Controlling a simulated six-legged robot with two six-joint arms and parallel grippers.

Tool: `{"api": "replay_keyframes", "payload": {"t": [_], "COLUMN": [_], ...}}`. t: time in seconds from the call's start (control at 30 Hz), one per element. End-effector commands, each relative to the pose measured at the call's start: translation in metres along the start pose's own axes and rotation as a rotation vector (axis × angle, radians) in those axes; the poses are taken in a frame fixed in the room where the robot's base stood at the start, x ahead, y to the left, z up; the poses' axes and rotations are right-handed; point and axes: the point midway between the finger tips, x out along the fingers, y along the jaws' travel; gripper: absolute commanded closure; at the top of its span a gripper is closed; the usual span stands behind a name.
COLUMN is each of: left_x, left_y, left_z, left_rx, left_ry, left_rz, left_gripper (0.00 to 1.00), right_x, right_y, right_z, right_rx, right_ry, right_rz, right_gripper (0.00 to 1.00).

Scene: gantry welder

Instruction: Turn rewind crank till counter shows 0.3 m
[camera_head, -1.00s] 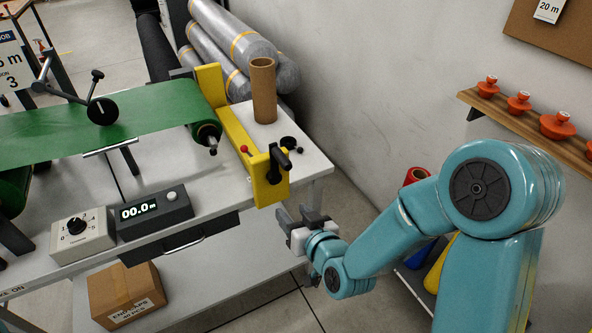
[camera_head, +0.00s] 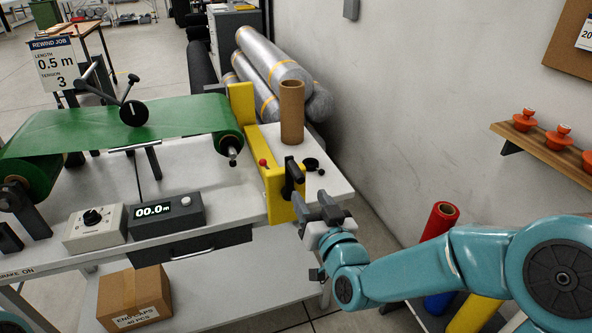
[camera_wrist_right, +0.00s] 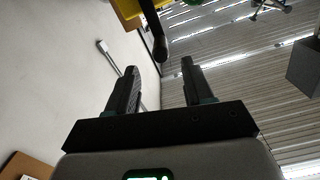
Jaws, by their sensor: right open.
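The rewind crank's black handle (camera_head: 293,178) sticks out from the yellow end frame (camera_head: 272,180) at the table's right end. It also shows beyond the fingers in the right wrist view (camera_wrist_right: 153,45). My right gripper (camera_head: 316,206) is open and empty, just right of and below the handle. Whether it touches the handle is unclear in the head view. The wrist view shows two spread fingers (camera_wrist_right: 160,70) with nothing between them. The counter (camera_head: 153,211) reads 00.0 m. Green film (camera_head: 180,113) runs across to the roll by the yellow frame. My left gripper is out of view.
A cardboard tube (camera_head: 291,110) stands on the table behind the crank. A dial box (camera_head: 95,230) sits left of the counter. The job sign (camera_head: 55,65) reads 0.5 m, tension 3. Wrapped rolls (camera_head: 275,62) lie behind. A red roll (camera_head: 438,220) stands near my right arm.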

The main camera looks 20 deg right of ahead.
Motion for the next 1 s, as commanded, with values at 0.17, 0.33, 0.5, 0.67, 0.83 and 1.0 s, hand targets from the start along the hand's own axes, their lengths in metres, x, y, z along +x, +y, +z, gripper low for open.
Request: {"api": "replay_keyframes", "payload": {"t": [0.17, 0.33, 0.5, 0.67, 0.83, 1.0], "left_x": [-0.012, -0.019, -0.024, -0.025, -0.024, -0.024], "left_y": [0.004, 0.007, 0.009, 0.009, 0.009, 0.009], "left_z": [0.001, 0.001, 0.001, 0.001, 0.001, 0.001], "left_rx": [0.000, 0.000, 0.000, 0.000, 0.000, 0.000], "left_ry": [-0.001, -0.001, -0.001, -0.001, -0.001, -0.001], "left_rz": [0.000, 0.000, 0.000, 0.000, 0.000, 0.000], "left_gripper": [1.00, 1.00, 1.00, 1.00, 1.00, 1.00], "right_x": [0.043, 0.079, 0.101, 0.110, 0.111, 0.111], "right_y": [0.001, 0.002, 0.003, 0.004, 0.004, 0.003], "right_z": [-0.003, -0.002, -0.002, -0.001, 0.000, -0.001], "right_rx": [0.000, 0.000, 0.000, 0.000, 0.000, 0.000], "right_ry": [0.000, -0.001, -0.001, -0.001, -0.001, 0.000], "right_rz": [0.000, 0.000, 0.000, 0.000, 0.000, 0.000], "right_gripper": [0.48, 0.48, 0.48, 0.48, 0.48, 0.78]}}
